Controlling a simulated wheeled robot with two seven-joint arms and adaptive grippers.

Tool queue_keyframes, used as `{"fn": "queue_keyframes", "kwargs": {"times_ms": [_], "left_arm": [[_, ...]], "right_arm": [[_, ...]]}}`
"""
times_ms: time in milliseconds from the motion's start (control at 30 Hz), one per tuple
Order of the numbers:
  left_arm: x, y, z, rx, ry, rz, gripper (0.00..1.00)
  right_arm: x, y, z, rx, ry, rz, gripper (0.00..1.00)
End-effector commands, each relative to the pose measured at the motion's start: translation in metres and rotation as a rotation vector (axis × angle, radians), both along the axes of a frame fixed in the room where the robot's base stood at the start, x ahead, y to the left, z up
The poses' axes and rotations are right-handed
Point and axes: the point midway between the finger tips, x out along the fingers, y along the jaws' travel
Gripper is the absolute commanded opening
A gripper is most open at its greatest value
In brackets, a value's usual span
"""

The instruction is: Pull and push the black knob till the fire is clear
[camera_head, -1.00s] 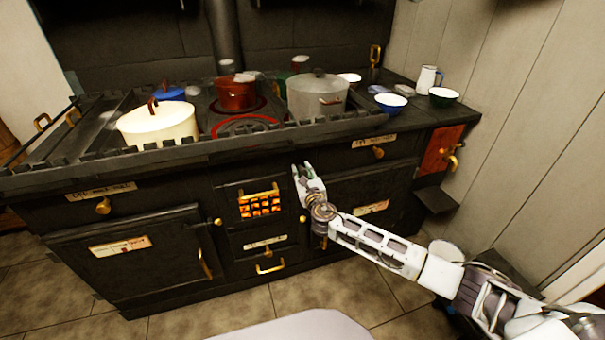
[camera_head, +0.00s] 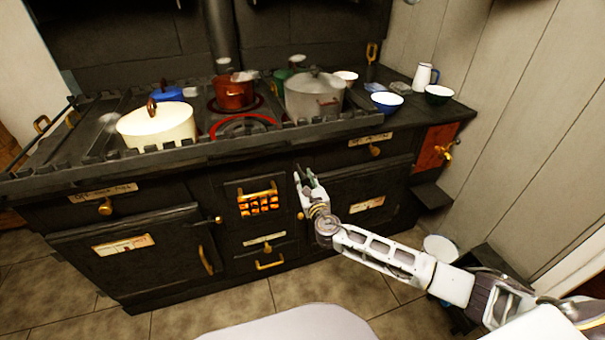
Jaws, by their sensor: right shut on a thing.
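The black stove (camera_head: 225,185) has a small firebox in its middle front, where orange coals glow behind a brass-barred grate (camera_head: 258,205). My right gripper (camera_head: 305,177) is at the stove front, just right of and slightly above the grate. Its fingers are shut on a small dark thing that I take to be the black knob; the knob itself barely shows against the dark stove and is mostly hidden by the fingers. My right arm reaches in from the lower right. My left gripper is not in view.
A cream pot (camera_head: 158,128), a red pot (camera_head: 234,93) and a grey pot (camera_head: 314,98) stand on the stove top. A blue bowl (camera_head: 387,103) and a white jug (camera_head: 425,77) are at the right. Brass door handles stick out. The tiled floor (camera_head: 185,318) in front is partly clear.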

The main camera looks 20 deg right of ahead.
Motion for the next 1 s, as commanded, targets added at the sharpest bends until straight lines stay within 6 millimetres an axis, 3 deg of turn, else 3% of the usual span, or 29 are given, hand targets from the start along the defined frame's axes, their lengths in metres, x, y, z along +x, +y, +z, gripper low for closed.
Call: {"fn": "queue_keyframes", "kwargs": {"times_ms": [200,567,600,700,767,1000], "left_arm": [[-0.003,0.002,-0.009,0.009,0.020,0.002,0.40],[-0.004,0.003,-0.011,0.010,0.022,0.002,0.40],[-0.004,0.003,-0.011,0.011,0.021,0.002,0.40],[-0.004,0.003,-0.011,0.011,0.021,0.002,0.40],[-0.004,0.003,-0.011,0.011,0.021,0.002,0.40],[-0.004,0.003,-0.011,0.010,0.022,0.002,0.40]], "right_arm": [[-0.015,0.000,0.000,0.000,0.002,0.001,0.00],[-0.017,0.000,-0.001,0.000,0.001,0.001,0.00],[-0.017,0.000,-0.001,0.000,0.001,0.001,0.34],[-0.017,0.000,0.000,0.000,0.001,0.001,0.47],[-0.017,0.000,0.000,0.000,0.001,0.001,0.53],[-0.017,0.000,0.000,0.000,0.000,0.001,0.53]]}}
